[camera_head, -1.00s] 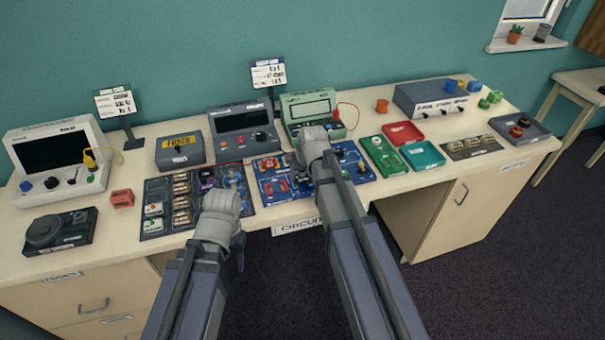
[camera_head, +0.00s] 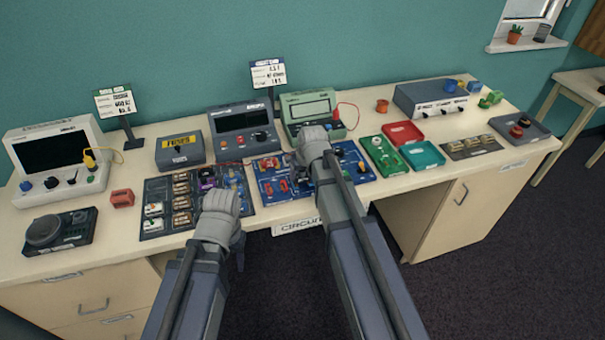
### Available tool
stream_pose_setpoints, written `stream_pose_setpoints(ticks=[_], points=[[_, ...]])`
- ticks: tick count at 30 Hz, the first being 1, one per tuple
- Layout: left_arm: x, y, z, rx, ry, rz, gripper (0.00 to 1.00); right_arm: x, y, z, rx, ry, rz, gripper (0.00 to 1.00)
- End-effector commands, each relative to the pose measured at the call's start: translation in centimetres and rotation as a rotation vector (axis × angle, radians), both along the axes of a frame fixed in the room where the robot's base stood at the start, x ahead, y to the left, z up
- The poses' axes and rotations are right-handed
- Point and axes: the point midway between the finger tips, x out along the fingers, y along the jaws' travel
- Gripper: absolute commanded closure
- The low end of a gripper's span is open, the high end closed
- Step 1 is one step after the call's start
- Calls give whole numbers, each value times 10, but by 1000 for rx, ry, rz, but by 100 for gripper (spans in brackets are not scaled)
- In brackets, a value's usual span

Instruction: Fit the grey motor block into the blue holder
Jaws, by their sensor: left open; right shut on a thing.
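My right gripper (camera_head: 311,150) is over the blue circuit board (camera_head: 268,189) at the middle front of the table. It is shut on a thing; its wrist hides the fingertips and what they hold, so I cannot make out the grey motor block. The blue holder is not clearly distinguishable; blue parts of the board show on both sides of my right arm. My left gripper (camera_head: 222,205) is open at the front edge of the dark parts board (camera_head: 158,190), with its fingers mostly hidden by its own wrist.
Meters with screens stand behind the boards, including a green one (camera_head: 309,106) just behind my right gripper. Green, red and teal trays (camera_head: 423,155) lie to the right. A black dial device (camera_head: 57,233) and red block (camera_head: 122,198) lie left. Bare tabletop shows around them.

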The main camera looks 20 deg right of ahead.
Motion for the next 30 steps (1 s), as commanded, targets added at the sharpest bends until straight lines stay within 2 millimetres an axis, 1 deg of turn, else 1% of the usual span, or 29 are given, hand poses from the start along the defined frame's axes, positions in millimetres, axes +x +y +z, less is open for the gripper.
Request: stream_pose_setpoints(ticks=[23,24,29,30], points=[[0,0,-9,0,0,0,50,0,0,-9,0,0,0,91],[0,0,-9,0,0,0,50,0,0,-9,0,0,0,31],[0,0,-8,0,0,0,50,0,0,-8,0,0,0,13],[0,0,-8,0,0,0,50,0,0,-9,0,0,0,27]])
